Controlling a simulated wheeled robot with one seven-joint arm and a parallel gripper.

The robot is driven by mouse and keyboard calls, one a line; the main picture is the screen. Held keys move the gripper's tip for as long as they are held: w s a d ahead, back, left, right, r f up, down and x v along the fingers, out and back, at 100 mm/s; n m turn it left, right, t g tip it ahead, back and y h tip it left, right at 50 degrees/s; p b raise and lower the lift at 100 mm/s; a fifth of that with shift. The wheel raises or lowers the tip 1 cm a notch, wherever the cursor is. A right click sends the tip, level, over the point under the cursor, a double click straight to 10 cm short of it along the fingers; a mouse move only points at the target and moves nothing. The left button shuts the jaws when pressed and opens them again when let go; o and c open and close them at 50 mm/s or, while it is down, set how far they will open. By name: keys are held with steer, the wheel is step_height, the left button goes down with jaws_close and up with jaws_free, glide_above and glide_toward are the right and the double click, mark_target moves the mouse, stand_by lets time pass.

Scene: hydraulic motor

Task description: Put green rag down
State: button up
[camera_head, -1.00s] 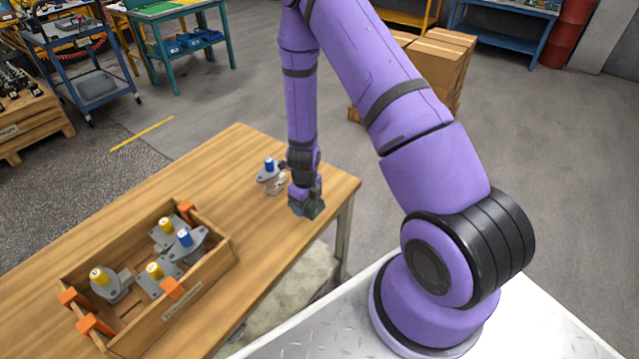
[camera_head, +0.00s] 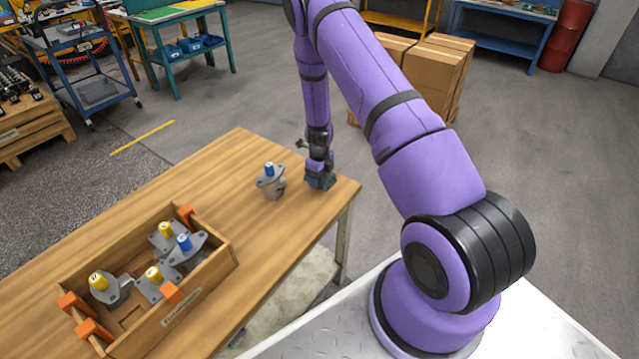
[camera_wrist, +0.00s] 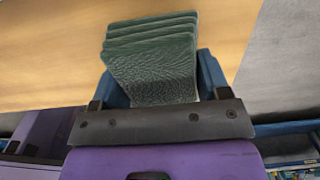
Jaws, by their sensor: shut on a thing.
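The green rag (camera_wrist: 155,62) is a dark green, folded, layered cloth. It fills the middle of the wrist view, between the blue fingers of my gripper (camera_wrist: 160,85). In the head view the rag (camera_head: 321,182) is small and dark at the end of my arm, near the table's right corner. My gripper (camera_head: 318,172) points down there and is shut on the rag. The wooden table (camera_head: 243,160) lies beneath it. I cannot tell whether the rag touches the tabletop.
A grey motor with a blue cap (camera_head: 271,182) stands on the table just left of my gripper. A wooden crate (camera_head: 200,290) with orange corner pieces holds several motors with yellow or blue caps. The table's right edge is close to my gripper. Cardboard boxes (camera_head: 425,75) stand behind on the floor.

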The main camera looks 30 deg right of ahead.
steer(key=shift+f, duration=1.55)
steer(key=shift+f, duration=0.15)
steer(key=o, duration=1.2)
